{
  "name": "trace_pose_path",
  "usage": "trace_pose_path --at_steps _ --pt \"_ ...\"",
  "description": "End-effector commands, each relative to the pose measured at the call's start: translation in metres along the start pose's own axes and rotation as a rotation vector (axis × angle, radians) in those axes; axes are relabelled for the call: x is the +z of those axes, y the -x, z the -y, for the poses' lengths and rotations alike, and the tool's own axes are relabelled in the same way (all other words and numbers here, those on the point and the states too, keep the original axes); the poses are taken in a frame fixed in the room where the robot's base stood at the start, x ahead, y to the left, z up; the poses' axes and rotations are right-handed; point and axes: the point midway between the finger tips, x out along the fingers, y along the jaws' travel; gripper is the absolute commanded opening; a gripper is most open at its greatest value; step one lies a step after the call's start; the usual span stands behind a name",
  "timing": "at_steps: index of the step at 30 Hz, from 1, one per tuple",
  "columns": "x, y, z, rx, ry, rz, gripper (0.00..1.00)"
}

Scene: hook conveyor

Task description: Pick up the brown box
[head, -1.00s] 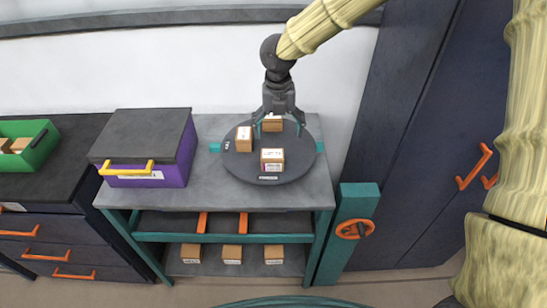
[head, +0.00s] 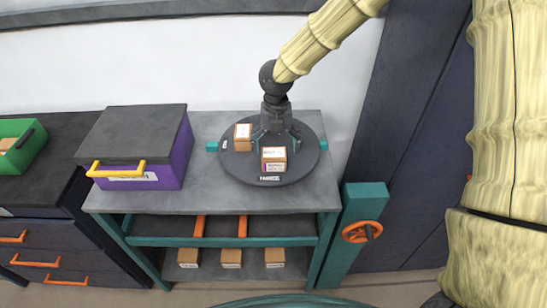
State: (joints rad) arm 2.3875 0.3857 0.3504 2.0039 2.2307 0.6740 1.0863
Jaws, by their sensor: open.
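Two small brown boxes with white labels show on the round dark turntable (head: 235,170): one at the left (head: 243,138) and one at the front (head: 273,160). My gripper (head: 276,140) points down over the turntable, just behind the front box and right of the left box. Its fingers are spread, with teal fingertips either side. A third brown box, seen there earlier, is not visible now; my gripper probably hides it. I cannot tell whether the fingers touch any box.
The turntable sits on a grey workbench (head: 206,195). A purple case (head: 178,160) with a yellow handle stands at the left. Several brown boxes (head: 231,258) lie on the lower shelf. A green bin (head: 25,150) is at far left. A teal post (head: 350,225) with an orange wheel stands right.

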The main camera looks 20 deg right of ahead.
Motion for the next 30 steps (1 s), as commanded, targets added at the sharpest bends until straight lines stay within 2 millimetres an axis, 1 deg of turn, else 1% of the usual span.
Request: trace_pose_path --at_steps 5,15,18,27,29,30 --pt "-0.001 -0.007 -0.002 -0.001 0.002 -0.001 0.92" --pt "-0.002 -0.044 -0.007 -0.001 0.003 -0.001 0.92" --pt "-0.002 -0.051 -0.007 0.000 0.003 -0.001 0.92" --pt "-0.002 -0.055 -0.007 0.002 0.003 0.001 0.92" --pt "-0.002 -0.055 -0.007 0.002 0.003 0.001 0.83" --pt "-0.002 -0.055 -0.007 0.002 0.003 0.001 0.76"
